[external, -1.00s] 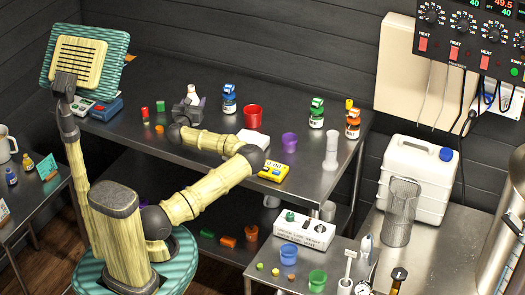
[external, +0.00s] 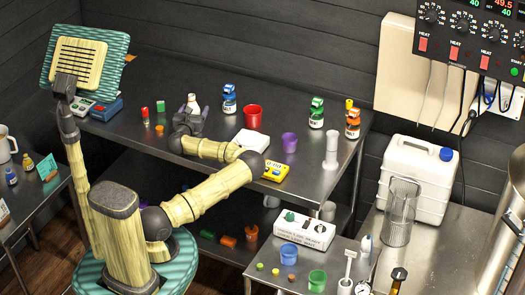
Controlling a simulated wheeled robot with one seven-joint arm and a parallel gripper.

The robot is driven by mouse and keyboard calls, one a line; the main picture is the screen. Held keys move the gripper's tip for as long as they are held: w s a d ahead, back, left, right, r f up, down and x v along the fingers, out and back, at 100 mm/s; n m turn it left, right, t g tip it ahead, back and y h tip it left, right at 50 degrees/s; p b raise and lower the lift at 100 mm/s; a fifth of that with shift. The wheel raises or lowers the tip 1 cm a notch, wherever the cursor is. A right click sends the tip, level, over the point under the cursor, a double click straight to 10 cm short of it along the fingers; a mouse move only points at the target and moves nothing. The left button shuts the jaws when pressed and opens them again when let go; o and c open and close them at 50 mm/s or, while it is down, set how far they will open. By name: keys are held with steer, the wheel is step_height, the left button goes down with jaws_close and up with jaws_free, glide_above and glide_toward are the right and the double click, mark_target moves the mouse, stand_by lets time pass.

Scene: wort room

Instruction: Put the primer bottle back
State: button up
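A small white bottle (external: 193,102) stands upright at my gripper (external: 190,116), above the left part of the steel bench. The bottle moves together with the gripper, so the gripper appears shut on it. The fingers and the bottle's lower part are partly hidden by the gripper body. Its label cannot be read, so I cannot confirm that it is the primer bottle. I cannot tell whether its base touches the bench. A blue-capped malt jar (external: 229,100) stands to its right.
On the bench (external: 280,95) are a red cup (external: 252,116), white block (external: 252,139), purple cup (external: 289,142), yellow meter (external: 279,171), white cylinder (external: 331,151), green-capped jar (external: 317,115) and orange-capped jar (external: 353,125). Red (external: 145,116) and green (external: 161,107) pieces stand left of the gripper.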

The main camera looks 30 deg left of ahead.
steer(key=shift+s+r, duration=0.1)
stand_by(0.3)
steer(key=v, duration=1.1)
steer(key=shift+s+d+b, duration=0.15)
steer(key=shift+s+b, duration=0.15)
steer(key=shift+s, duration=0.1)
